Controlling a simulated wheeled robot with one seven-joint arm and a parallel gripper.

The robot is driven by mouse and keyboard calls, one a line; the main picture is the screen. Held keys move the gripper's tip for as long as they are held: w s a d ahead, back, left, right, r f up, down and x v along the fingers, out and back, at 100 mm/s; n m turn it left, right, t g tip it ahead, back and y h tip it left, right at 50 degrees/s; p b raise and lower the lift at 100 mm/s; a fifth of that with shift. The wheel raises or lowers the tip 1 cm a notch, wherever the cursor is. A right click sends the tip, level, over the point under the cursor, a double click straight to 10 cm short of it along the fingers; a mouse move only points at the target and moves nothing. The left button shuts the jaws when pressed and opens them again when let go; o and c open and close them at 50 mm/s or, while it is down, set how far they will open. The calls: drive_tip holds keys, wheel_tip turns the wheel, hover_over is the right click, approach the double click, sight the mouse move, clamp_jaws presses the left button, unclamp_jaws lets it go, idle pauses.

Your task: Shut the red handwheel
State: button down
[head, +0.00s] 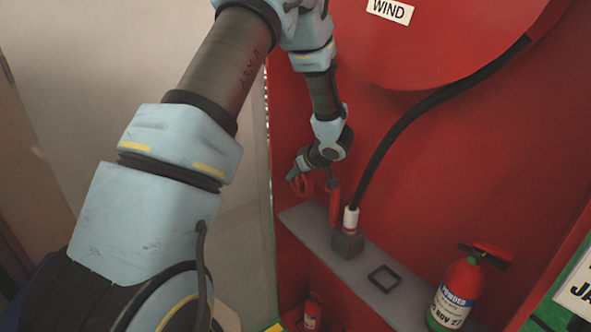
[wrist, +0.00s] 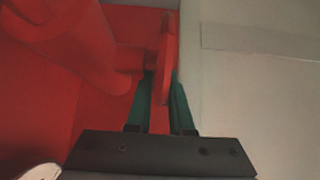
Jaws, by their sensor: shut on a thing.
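The red handwheel (head: 300,184) sits low on the left side of the red cabinet, beside a red upright pipe (head: 334,204). My gripper (head: 296,173) is at the handwheel, its end partly hidden by my wrist in the head view. In the wrist view the handwheel (wrist: 168,60) shows edge-on, a thin red rim running between the two green fingers of my gripper (wrist: 162,95). The fingers are shut on the rim. A thick red pipe or valve body (wrist: 75,45) joins the wheel from the left.
A grey shelf (head: 375,301) carries a black hose (head: 385,140) end in a dark block and a small black square frame (head: 384,278). A red fire extinguisher (head: 457,292) stands at right, a smaller one (head: 313,311) below. A pale wall (wrist: 260,100) lies right of my gripper.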

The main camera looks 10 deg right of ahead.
idle(0.3)
drive_tip(key=c, duration=0.8)
unclamp_jaws()
drive_tip(key=b+v, duration=0.2)
drive_tip(key=v, duration=0.8)
drive_tip(key=shift+s+r, duration=0.2)
drive_tip(key=shift+r, duration=0.15)
drive_tip(key=shift+d, duration=0.1)
drive_tip(key=w+h, duration=0.1)
drive_tip(key=w+a+r+m+h, duration=0.1)
drive_tip(key=w+a+t+b, duration=0.1)
drive_tip(key=w, duration=0.1)
drive_tip(key=shift+a+r+h, duration=0.25)
drive_tip(key=shift+r+h, duration=0.15)
drive_tip(key=s+a+f+m+g+b, duration=0.1)
drive_tip(key=s+a+f+m+g, duration=0.1)
drive_tip(key=s+a, duration=0.8)
drive_tip(key=s+a+f+m+g+h+b, duration=0.1)
drive_tip(key=s+a+f+m+g, duration=0.2)
drive_tip(key=s+a, duration=0.7)
drive_tip(key=a+g, duration=0.1)
drive_tip(key=g, duration=0.1)
drive_tip(key=shift+f+g, duration=0.3)
drive_tip(key=shift+f, duration=0.1)
